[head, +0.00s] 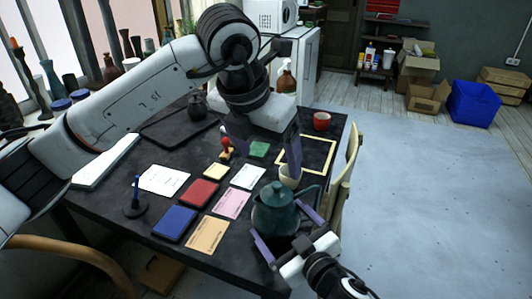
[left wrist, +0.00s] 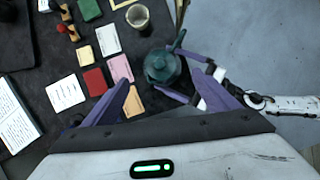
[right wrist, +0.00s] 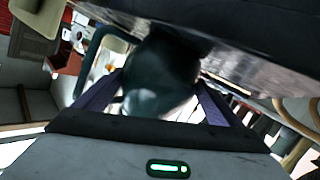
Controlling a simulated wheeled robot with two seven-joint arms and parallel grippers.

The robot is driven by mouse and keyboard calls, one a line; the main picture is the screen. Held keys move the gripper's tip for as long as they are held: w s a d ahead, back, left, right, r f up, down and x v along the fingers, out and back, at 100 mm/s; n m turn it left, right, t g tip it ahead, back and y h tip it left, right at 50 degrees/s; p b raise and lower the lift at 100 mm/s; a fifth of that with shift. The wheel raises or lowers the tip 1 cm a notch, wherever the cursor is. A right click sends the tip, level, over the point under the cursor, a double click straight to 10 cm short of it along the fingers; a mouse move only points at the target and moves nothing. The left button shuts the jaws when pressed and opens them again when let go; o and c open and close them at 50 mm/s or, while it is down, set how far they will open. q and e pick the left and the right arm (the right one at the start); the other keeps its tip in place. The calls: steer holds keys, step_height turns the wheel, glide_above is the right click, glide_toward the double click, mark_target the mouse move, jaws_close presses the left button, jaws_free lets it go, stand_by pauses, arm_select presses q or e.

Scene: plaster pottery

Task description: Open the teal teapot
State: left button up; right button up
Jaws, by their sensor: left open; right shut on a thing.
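The teal teapot (head: 276,210) stands upright near the table's front right edge. Its lid with a small knob (left wrist: 159,62) sits on top, seen from above in the left wrist view. My right gripper (head: 286,231) is shut on the teapot's body, one finger on each side. In the right wrist view the dark teapot body (right wrist: 160,78) fills the space between the fingers. My left gripper (head: 267,160) is open and empty, fingers pointing down, above the table behind the teapot. In the left wrist view the teapot appears ahead, between its fingers.
A cream cup (head: 289,176) stands just behind the teapot. Colored pads and cards, including a red pad (head: 198,193) and a blue pad (head: 175,223), lie to the left. A red mug (head: 322,121) is at the far right. A chair (head: 346,170) stands at the right edge.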

mark_target(277, 184)
arm_select(q)
steer(key=shift+n, duration=0.3)
steer(key=x, duration=1.1)
steer(key=shift+w+f, duration=0.15)
steer(key=shift+f, duration=0.15)
steer(key=c, duration=1.3)
steer(key=shift+o, duration=0.2)
steer(key=shift+r, duration=0.2)
steer(key=shift+r, duration=0.9)
